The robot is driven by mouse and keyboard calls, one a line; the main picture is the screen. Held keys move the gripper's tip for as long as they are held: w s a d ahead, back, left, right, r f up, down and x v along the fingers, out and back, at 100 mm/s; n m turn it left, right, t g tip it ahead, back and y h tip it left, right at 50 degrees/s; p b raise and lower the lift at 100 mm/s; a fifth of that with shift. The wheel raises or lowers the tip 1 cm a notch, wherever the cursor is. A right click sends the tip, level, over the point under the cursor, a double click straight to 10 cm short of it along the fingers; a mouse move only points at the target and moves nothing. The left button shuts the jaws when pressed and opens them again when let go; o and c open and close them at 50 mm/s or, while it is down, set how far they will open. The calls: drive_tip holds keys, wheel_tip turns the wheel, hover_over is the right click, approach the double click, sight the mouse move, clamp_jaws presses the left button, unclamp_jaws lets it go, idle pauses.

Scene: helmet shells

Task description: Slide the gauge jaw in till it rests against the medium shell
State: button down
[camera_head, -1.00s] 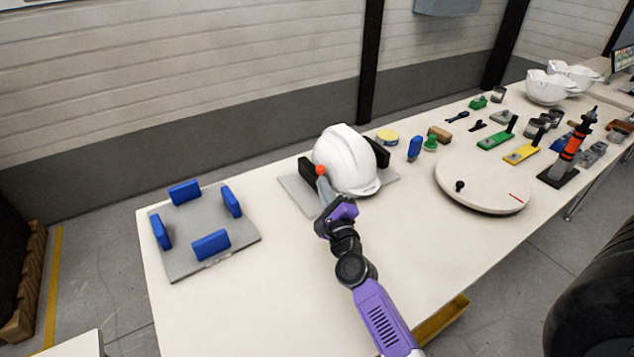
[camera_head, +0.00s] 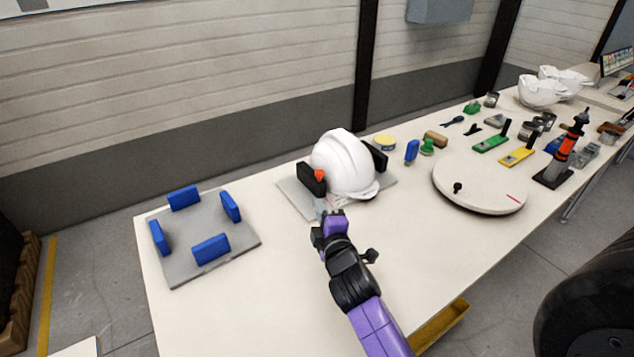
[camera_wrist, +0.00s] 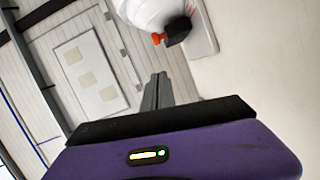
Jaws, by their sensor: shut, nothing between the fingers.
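The medium shell appears to be the white helmet shell (camera_head: 343,162) on a grey gauge plate (camera_head: 290,191), between two black jaws. The near-left jaw (camera_head: 309,180) carries an orange-red knob (camera_head: 320,175). This jaw stands close beside the shell; I cannot tell whether they touch. The far jaw (camera_head: 377,157) is partly hidden behind the shell. My gripper (camera_head: 321,207) is shut and empty, just in front of the knobbed jaw. In the wrist view, its fingers (camera_wrist: 157,88) are apart from the knob (camera_wrist: 158,38), the jaw (camera_wrist: 177,30) and the shell (camera_wrist: 148,10).
A grey plate (camera_head: 200,235) with several blue blocks lies to the left. A round turntable (camera_head: 478,185) stands to the right, with small tools and a dark post with an orange band (camera_head: 570,147) beyond. The front middle of the table (camera_head: 270,300) is clear.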

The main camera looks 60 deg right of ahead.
drive_tip(key=p, duration=0.3)
approach(318, 174)
drive_tip(key=w+d, duration=0.3)
drive_tip(key=w, duration=0.2)
drive_tip(key=shift+d+f+n, duration=0.3)
drive_tip(key=shift+d+f, duration=0.2)
drive_tip(key=shift+d, duration=0.15)
drive_tip(key=shift+d+r, duration=0.1)
drive_tip(key=shift+d, duration=0.1)
drive_tip(key=shift+s+d+p, duration=0.1)
drive_tip(key=shift+d+p, duration=0.2)
drive_tip(key=shift+p, duration=0.05)
